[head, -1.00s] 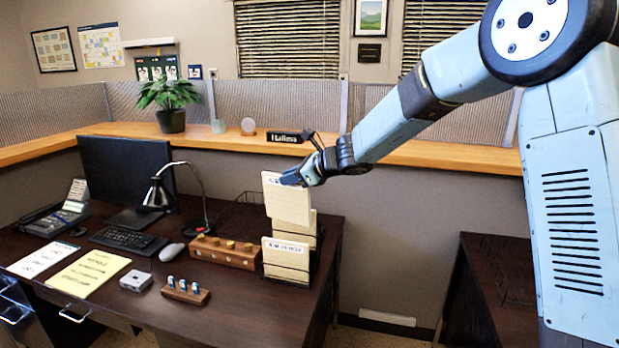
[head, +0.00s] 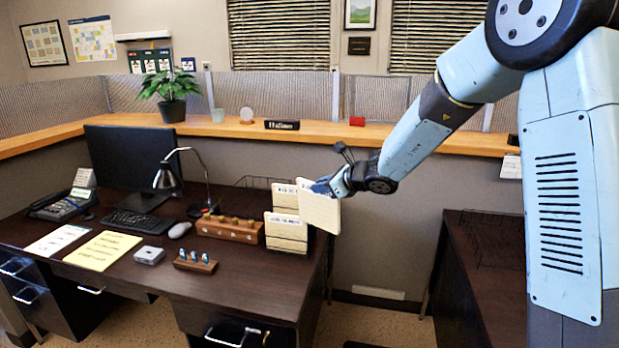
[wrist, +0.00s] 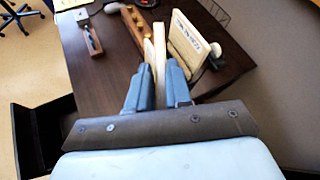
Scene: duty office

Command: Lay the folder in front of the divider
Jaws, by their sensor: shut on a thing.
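My gripper (head: 328,188) is shut on a cream folder (head: 319,211), which hangs upright at the right end of the dark desk. In the head view it overlaps the right side of the file rack, and I cannot tell whether they touch. Two labelled cream folders stand in the rack, a front one (head: 285,233) and a back one (head: 284,196). In the wrist view my fingers (wrist: 158,82) grip the held folder's edge, and a labelled folder (wrist: 190,42) stands to its right. I cannot tell which thing is the divider.
A wooden block with round knobs (head: 229,230) stands left of the rack, with a small stamp holder (head: 195,263) in front. A desk lamp (head: 166,178) is farther left. A second dark desk (head: 490,285) at right bears thin black wire frames. A gap of floor separates the desks.

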